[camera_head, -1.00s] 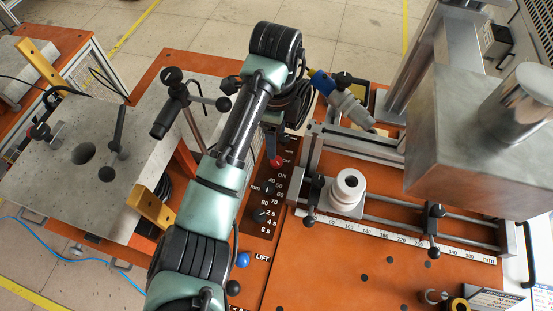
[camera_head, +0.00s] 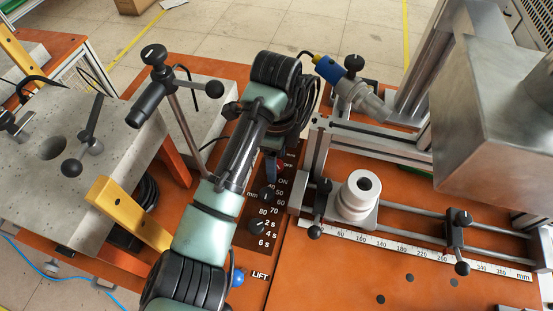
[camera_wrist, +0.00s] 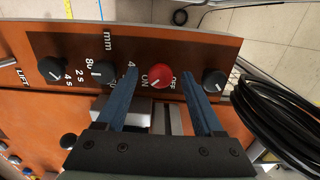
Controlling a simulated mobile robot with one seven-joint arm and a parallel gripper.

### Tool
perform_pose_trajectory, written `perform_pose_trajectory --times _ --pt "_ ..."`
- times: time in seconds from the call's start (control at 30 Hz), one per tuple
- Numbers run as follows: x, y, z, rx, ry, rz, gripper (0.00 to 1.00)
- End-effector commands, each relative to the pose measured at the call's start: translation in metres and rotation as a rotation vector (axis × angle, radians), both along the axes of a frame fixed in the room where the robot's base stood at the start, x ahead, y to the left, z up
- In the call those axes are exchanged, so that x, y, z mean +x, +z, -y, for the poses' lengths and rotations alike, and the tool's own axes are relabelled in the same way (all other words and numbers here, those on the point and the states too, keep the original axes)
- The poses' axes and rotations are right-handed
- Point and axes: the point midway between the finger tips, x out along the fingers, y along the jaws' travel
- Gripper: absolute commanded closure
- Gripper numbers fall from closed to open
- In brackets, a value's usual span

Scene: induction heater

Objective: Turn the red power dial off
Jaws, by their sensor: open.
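The red power dial (camera_wrist: 160,77) sits on the dark control panel (camera_wrist: 205,47), with ON and OFF printed beside it. Its white mark appears to point towards the ON side in the wrist view. My gripper (camera_wrist: 157,75) is open, with one blue finger on each side of the red dial; I cannot tell whether either finger touches it. In the head view my gripper (camera_head: 271,165) reaches down at the panel, and the red dial (camera_head: 281,164) is mostly hidden behind it.
Black dials (camera_wrist: 214,82) (camera_wrist: 103,72) flank the red dial on the panel. Black cables (camera_wrist: 285,110) hang coiled at the right in the wrist view. A white ring-shaped part (camera_head: 359,192) stands on the rail fixture. A black-handled lever (camera_head: 154,88) rises left of my arm.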

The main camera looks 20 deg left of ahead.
Motion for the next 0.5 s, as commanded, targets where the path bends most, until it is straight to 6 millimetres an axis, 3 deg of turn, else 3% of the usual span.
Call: perform_pose_trajectory --times 0.07,0.4,0.5 --pt "0.0 0.0003 0.0 0.0 0.0 0.0 0.36" --pt "-0.0001 0.0002 0.0001 0.0 0.0 0.0 0.97" --pt "-0.0002 0.0001 0.0001 0.0 0.0 -0.001 1.0"
